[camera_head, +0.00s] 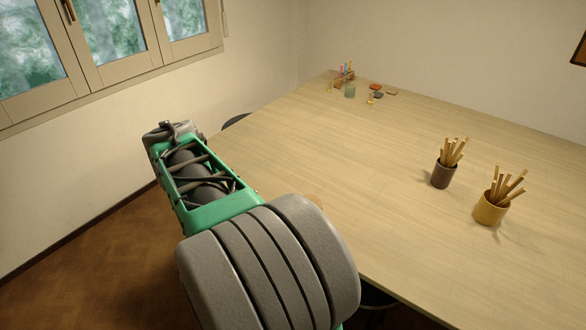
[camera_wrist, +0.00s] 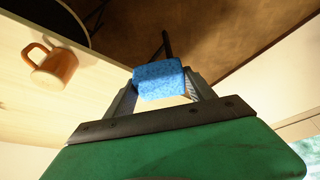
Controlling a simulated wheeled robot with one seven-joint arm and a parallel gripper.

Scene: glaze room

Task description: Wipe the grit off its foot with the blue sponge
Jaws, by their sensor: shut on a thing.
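The blue sponge (camera_wrist: 159,86) shows in the wrist view, held between the two fingers of my gripper (camera_wrist: 161,78). My gripper is shut on it, and the sponge sits clear of the table. An orange-brown mug (camera_wrist: 56,70) with a handle stands on the pale wooden table to the left of the sponge, apart from it, near the table edge. I cannot make out grit on the mug, and its foot is not clearly visible.
The wooden table (camera_head: 400,220) has a wide clear middle. A dark cup (camera_head: 442,174) and a yellow cup (camera_head: 488,209), both holding wooden sticks, stand at the right. A glass jar (camera_head: 350,90) and small coloured pieces (camera_head: 376,87) lie at the far corner.

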